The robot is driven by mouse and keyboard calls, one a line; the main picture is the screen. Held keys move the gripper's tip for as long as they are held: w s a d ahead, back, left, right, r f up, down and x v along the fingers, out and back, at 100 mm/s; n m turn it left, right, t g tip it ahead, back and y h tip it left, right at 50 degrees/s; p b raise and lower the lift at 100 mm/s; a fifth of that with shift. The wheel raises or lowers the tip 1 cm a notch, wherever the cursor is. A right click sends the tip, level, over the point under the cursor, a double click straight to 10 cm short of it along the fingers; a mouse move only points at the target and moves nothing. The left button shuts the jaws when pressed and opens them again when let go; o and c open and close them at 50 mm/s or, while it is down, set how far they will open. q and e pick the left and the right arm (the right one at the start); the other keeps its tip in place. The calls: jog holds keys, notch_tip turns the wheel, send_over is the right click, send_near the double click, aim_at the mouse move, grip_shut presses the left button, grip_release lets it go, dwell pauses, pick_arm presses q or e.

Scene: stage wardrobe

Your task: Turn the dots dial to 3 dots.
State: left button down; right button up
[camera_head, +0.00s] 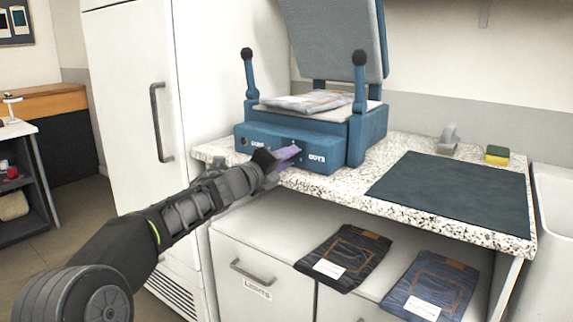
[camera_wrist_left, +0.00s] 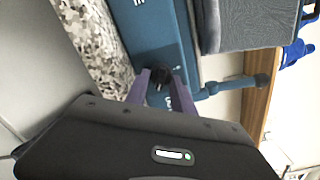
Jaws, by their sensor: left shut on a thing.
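The blue heat press (camera_head: 340,145) stands on the speckled counter, with white lettering and dials on its front panel. My left gripper (camera_head: 289,153) is at this panel, just left of the lettering that seems to read "DOTS". Its purple fingers are shut on a small black dial (camera_wrist_left: 160,77), one finger on each side, as the left wrist view shows. By its place beside that lettering, it appears to be the dots dial. Its pointer and setting cannot be read. A small dark knob (camera_head: 243,141) shows further left on the panel. My right gripper is not in view.
The press lid (camera_head: 340,40) is raised, with folded cloth (camera_head: 305,101) on the lower plate. A dark mat (camera_head: 450,195) lies on the counter at right, near a yellow-green sponge (camera_head: 497,155). Black jeans (camera_head: 343,257) and blue jeans (camera_head: 432,287) lie below. A white cabinet (camera_head: 125,90) stands left.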

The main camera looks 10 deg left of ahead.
pick_arm(q)
jog(key=shift+f+m+b, duration=0.25)
jog(key=shift+m+b, duration=0.15)
jog(key=shift+m, duration=0.5)
jog(key=m+b, duration=0.2)
jog(key=m, duration=0.2)
jog(key=shift+a+m, duration=0.1)
jog(key=shift+m, duration=0.2)
jog(key=m+b, duration=0.1)
jog(key=m, duration=0.2)
jog(key=shift+w+b, duration=0.1)
jog(key=shift+b, duration=0.25)
jog(key=shift+a+m+b, duration=0.1)
jog(key=shift+m+b, duration=0.3)
jog(key=shift+m, duration=1)
jog(key=c, duration=1.1)
grip_release()
jog(key=shift+r, duration=0.1)
